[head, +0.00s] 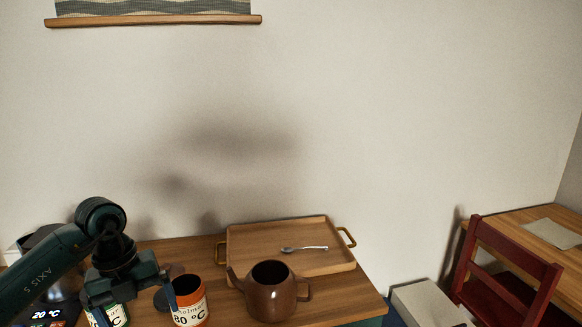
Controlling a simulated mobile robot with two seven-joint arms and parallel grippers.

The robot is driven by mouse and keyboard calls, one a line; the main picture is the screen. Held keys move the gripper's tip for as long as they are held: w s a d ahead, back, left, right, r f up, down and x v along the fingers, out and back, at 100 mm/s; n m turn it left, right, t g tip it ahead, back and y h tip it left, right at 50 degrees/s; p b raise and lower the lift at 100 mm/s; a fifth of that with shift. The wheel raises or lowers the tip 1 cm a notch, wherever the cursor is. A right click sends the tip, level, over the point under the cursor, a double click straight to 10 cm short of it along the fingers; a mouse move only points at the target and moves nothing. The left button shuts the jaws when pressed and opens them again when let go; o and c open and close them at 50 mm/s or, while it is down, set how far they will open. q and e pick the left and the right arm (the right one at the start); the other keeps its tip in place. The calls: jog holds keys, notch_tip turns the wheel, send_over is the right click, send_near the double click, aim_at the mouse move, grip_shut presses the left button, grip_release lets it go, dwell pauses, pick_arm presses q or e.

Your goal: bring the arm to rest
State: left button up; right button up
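My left arm comes in from the left, and its gripper (132,300) hangs over the left part of the wooden table. Its two fingers point down and stand wide apart, so it is open. A green tin with a white label (114,316) shows below and behind the gripper, partly hidden by it. I see no grip on the tin. An orange tin labelled 80 °C (190,305) stands just right of the right finger. My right gripper is not in view.
A brown teapot (270,295) stands right of the orange tin. Behind it is a wooden tray (250,246) with a spoon (304,249). A device reading 20 °C (47,314) is at lower left. A red chair (505,275) and another table (518,217) are at right.

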pick_arm(q)
jog(key=s+d+f+m+g+h, duration=0.1)
jog(key=s+d+f+h, duration=0.1)
jog(key=d+h, duration=0.35)
jog(key=s+d+f+m+g+h, duration=0.1)
jog(key=d+f+m+h, duration=0.1)
jog(key=d, duration=0.7)
jog(key=s+d+r+n+t+h+p, duration=0.25)
jog(key=d+r+n+t+h, duration=0.35)
jog(key=d+n+t+h, duration=0.4)
jog(key=a+f+n+t+y, duration=0.85)
jog(key=n+y, duration=0.25)
jog(key=n, duration=0.4)
jog(key=s+a+f+n+g+y, duration=0.3)
jog(key=s+f+n+g+y, duration=0.1)
jog(key=s+f, duration=0.7)
notch_tip(320, 180, down, 2)
jog(key=shift+s+f+n+g, duration=0.25)
jog(key=shift+n+g, duration=0.45)
jog(key=shift+g, duration=0.25)
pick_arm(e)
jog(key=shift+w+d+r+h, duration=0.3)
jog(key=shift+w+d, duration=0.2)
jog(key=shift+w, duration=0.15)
